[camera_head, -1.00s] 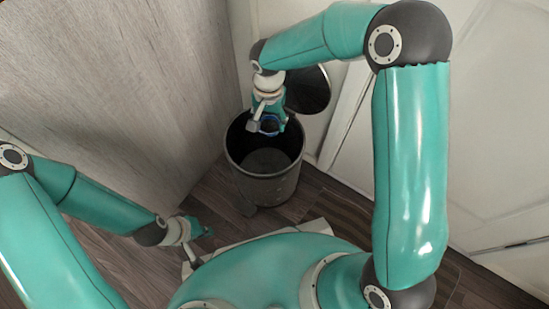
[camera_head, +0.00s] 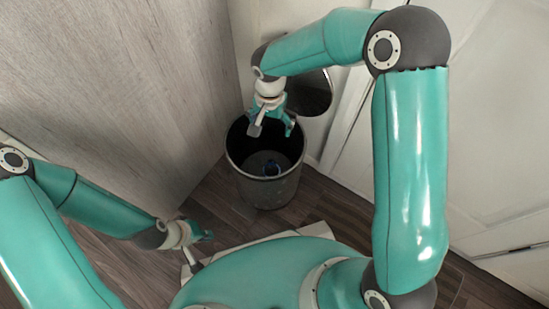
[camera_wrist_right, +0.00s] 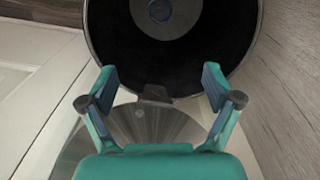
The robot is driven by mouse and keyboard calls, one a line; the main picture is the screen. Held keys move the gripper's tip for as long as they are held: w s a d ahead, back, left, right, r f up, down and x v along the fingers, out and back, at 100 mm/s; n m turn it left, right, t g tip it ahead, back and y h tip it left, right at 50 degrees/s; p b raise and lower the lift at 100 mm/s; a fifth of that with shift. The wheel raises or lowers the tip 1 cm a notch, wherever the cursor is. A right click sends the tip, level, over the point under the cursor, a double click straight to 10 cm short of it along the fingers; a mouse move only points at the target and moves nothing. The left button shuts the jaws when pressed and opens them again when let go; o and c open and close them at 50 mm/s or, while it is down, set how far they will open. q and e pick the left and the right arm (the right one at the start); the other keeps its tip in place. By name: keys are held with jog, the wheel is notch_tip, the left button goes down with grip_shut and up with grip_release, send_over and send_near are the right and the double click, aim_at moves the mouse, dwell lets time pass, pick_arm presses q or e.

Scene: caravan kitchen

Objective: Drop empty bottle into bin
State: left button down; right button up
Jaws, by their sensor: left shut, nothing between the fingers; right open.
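The black bin (camera_head: 262,186) stands on the floor with its lid (camera_head: 309,92) tipped open at the back. The bottle (camera_head: 271,167), with a blue part showing, is inside the bin, low down. In the right wrist view the bottle (camera_wrist_right: 159,11) shows end-on as a round shape within the dark bin (camera_wrist_right: 100,45). My right gripper (camera_head: 272,132) is above the bin opening, open and empty; its spread fingers (camera_wrist_right: 159,85) also show in the right wrist view. My left gripper (camera_head: 210,236) is shut and empty, low at the left near my base.
A grey wood-grain panel (camera_head: 130,85) stands left of the bin. White cabinet doors (camera_head: 480,130) are at the right. The dark wooden floor (camera_head: 215,205) is clear around the bin's front.

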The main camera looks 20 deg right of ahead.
notch_tip(320, 180, up, 12)
dwell(0.5)
jog(key=shift+f, duration=0.15)
